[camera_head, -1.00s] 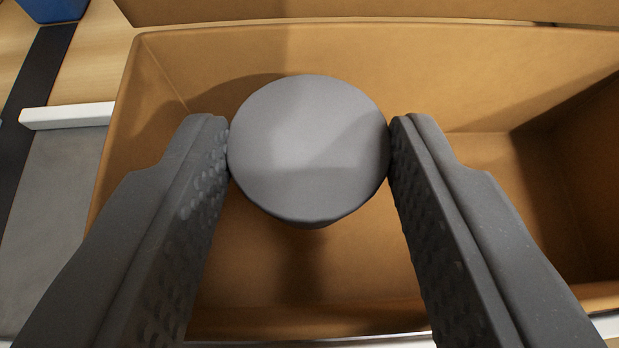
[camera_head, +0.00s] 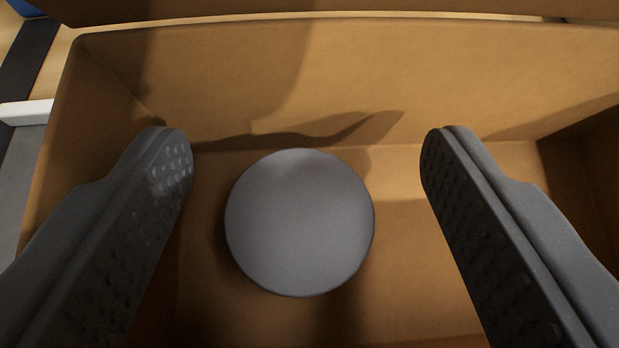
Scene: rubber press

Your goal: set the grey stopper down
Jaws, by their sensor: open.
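The grey stopper (camera_head: 300,222) shows its round flat top inside an orange-brown box (camera_head: 420,75). It appears to stand on the box floor, towards the left part of the box. My gripper (camera_head: 306,150) is open, with one dark textured finger on each side of the stopper. Clear gaps show between both fingers and the stopper, and the gap on the right looks a little wider. The lower part of the stopper is hidden beneath its top.
The box walls stand close around my fingers at the left and back. Bare box floor (camera_head: 430,240) shows to the right of the stopper. A white bar (camera_head: 25,112) and a dark strip (camera_head: 25,65) lie outside the box at left.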

